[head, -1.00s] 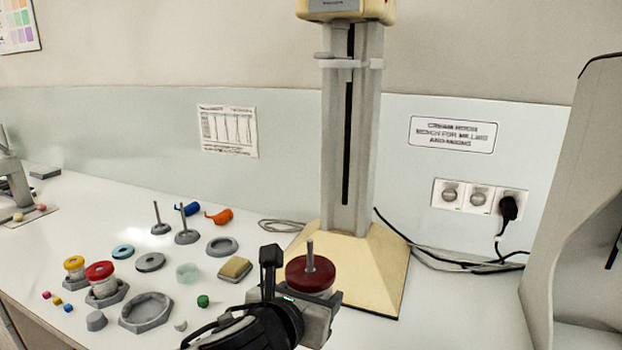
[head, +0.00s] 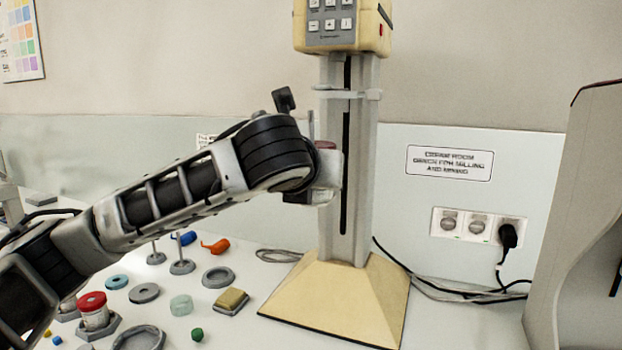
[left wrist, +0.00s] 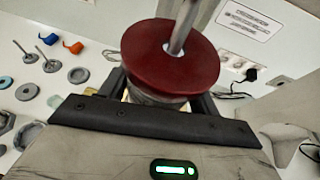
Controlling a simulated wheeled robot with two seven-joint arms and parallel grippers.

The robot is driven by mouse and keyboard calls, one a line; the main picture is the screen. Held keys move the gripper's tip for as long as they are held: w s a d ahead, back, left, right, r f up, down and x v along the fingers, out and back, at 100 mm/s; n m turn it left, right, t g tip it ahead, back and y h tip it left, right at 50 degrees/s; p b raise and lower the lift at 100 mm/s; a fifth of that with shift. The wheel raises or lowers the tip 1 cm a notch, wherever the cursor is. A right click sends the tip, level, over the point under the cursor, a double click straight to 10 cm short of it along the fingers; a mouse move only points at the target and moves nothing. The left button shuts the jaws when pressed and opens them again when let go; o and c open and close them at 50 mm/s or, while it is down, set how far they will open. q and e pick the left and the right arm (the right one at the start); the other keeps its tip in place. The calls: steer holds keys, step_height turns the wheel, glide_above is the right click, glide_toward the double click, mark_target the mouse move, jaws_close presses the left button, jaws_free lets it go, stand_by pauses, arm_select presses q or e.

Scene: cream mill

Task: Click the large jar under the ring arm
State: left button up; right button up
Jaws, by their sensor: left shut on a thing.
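The large jar has a dark red lid (left wrist: 170,55) with a metal rod standing up from its middle. My left gripper (left wrist: 158,98) is shut on the jar's pale body just below the lid. In the head view my left gripper (head: 325,172) holds it up in front of the mill's column, and only a sliver of the red lid (head: 326,145) and the rod show. The pale ring arm (head: 347,94) is on the column above the jar. My wrist hides most of the jar there, so I cannot tell its exact depth from the column.
The mill has a keypad head (head: 343,27) and a wide cream base (head: 340,300). A smaller red-lidded jar (head: 93,308), grey rings, a sponge (head: 231,299) and an orange item (head: 216,246) lie on the bench. A grey housing (head: 575,220) stands at the right.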

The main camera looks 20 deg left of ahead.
arm_select(q)
steer(key=w+p, duration=0.1)
steer(key=w, duration=1.1)
steer(key=shift+w+d, duration=0.25)
steer(key=shift+w, duration=0.15)
steer(key=shift+r, duration=0.2)
stand_by(0.4)
steer(key=shift+r, duration=1.35)
steer(key=shift+r, duration=0.25)
steer(key=shift+r, duration=1.05)
steer(key=shift+r, duration=0.25)
stand_by(0.6)
